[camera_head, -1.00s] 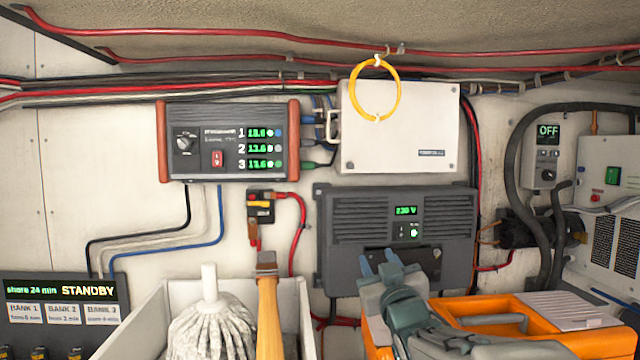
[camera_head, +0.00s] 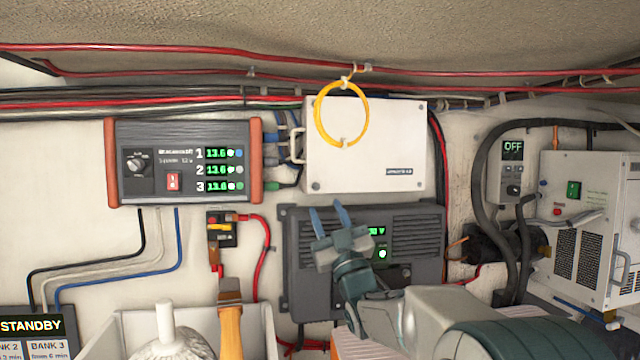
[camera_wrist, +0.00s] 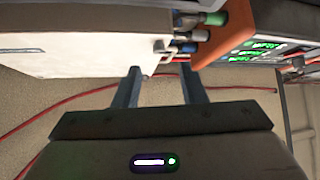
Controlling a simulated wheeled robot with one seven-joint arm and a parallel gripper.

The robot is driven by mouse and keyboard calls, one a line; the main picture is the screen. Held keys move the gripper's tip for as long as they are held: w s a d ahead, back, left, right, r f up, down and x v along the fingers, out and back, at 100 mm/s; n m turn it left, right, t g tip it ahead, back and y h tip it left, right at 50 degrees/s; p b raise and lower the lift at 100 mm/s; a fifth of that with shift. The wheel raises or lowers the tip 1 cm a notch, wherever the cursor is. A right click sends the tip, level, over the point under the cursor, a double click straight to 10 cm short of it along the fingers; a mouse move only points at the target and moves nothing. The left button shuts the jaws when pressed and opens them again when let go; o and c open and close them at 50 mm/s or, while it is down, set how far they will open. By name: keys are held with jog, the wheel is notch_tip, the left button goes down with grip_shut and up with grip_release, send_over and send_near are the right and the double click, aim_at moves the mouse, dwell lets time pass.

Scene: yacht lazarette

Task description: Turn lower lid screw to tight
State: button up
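The white lid box (camera_head: 370,140) is mounted on the back wall. Small dark screws show at its corners, one at the lower left (camera_head: 315,187) and one at the lower right (camera_head: 420,186). Whether either is tight cannot be told. My gripper (camera_head: 329,216) is in front of the dark inverter (camera_head: 300,250), its two blue fingers pointing up just below the box's lower left part. The fingers are apart with nothing between them. In the wrist view, my gripper (camera_wrist: 158,82) is open below the white box (camera_wrist: 75,45); no screw is clear there.
A yellow ring (camera_head: 318,125) hangs over the box's upper left part. A grey handle (camera_head: 297,145) and plugged cables sit at its left side. The red-ended charger (camera_head: 256,165) is further left. Red cables (camera_head: 200,50) run above.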

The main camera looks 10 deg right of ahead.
aim_at(316, 187)
jog(key=shift+p+x, duration=1.1)
jog(key=shift+x, duration=1.6)
jog(key=shift+s, duration=0.1)
grip_shut()
